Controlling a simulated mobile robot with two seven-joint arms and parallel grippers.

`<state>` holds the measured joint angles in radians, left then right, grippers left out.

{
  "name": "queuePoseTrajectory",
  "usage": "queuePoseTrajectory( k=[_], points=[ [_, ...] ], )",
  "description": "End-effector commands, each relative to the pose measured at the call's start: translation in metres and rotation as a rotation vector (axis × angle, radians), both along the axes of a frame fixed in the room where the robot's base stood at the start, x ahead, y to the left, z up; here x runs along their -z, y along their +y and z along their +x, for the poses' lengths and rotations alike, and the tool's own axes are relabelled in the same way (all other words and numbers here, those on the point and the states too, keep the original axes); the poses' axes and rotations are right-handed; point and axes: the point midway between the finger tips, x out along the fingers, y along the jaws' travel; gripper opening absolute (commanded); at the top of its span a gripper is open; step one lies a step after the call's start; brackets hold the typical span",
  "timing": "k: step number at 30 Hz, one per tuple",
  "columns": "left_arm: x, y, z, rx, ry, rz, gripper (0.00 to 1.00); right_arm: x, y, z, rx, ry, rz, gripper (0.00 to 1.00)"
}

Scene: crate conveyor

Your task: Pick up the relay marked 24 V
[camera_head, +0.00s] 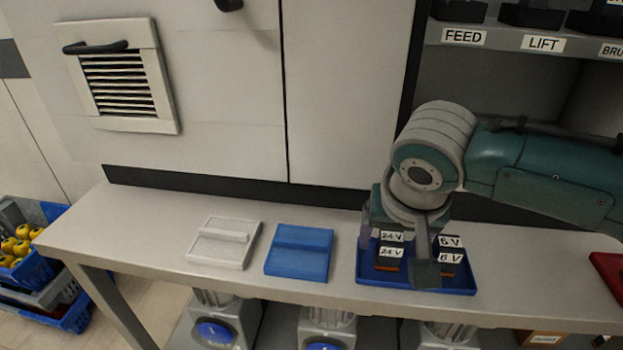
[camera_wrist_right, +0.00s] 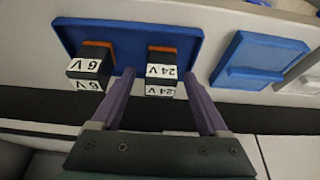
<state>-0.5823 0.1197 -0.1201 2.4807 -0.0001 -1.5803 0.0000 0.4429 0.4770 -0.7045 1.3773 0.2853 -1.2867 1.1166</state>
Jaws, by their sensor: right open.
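The relay marked 24 V (camera_head: 389,254) stands in a blue tray (camera_head: 455,289) on the bench, with labels on its top and side. It also shows in the right wrist view (camera_wrist_right: 162,70), on an orange-brown base. A similar relay marked 6 V (camera_head: 450,257) stands to its right in the head view, and left in the wrist view (camera_wrist_right: 88,68). My right gripper (camera_wrist_right: 159,76) is open, pointing down at the tray. Its purple fingers lie on either side of the 24 V relay, one in the gap between the relays. Contact cannot be told. My left gripper is out of view.
A blue block-shaped fixture (camera_head: 299,252) and a white one (camera_head: 225,243) lie left of the tray. A red item (camera_head: 608,268) is at the right edge. A shelf labelled FEED and LIFT (camera_head: 505,38) hangs behind. The bench's left end is clear.

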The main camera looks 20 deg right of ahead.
Motion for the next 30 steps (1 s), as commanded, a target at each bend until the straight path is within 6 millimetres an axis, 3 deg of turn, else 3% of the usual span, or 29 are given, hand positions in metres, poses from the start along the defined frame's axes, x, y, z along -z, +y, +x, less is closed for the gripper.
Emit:
queuePoseTrajectory(
  k=[3,23,30],
  points=[
    [-0.0007,-0.0001,0.0002,0.0,-0.001,0.0,0.5,-0.0006,0.0003,-0.0001,0.0,0.0,0.0,0.75],
    [-0.0008,0.0,0.0008,0.0,-0.002,0.0,0.5,-0.0007,0.0002,-0.0005,0.0,0.001,0.001,0.01],
    [-0.0008,0.0,0.001,0.0,-0.002,0.0,0.5,-0.0007,0.0001,-0.0004,0.0,0.0,0.0,0.0]
  ],
)
